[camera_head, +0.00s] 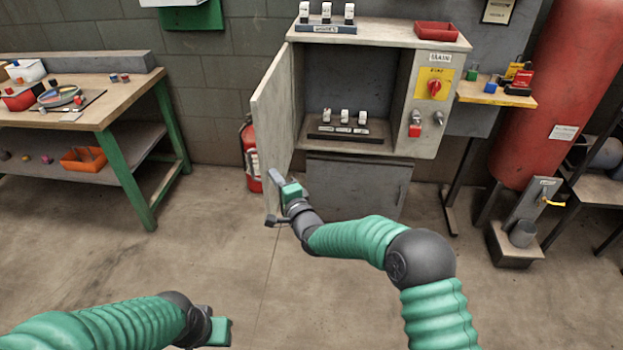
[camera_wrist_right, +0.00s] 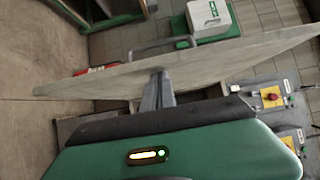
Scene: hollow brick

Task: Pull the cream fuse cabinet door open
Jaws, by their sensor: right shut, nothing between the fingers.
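The cream fuse cabinet (camera_head: 425,95) stands against the wall. Its door (camera_head: 270,110) is swung wide open to the left, and the interior shows. My right gripper (camera_head: 276,180) is at the lower part of the door, in front of its face. In the right wrist view the door (camera_wrist_right: 215,62) runs across the picture as a slanting panel, and my shut right fingers (camera_wrist_right: 157,88) point at it with nothing between them; whether they touch it I cannot tell. My left gripper (camera_head: 218,332) is low at the left, away from the cabinet; its fingers are not clear.
A workbench (camera_head: 125,95) with green legs stands at the left. A red fire extinguisher (camera_head: 250,155) stands behind the door. A red tank (camera_head: 550,90) and a small shelf (camera_head: 495,94) are at the right. The floor in front of the cabinet is clear.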

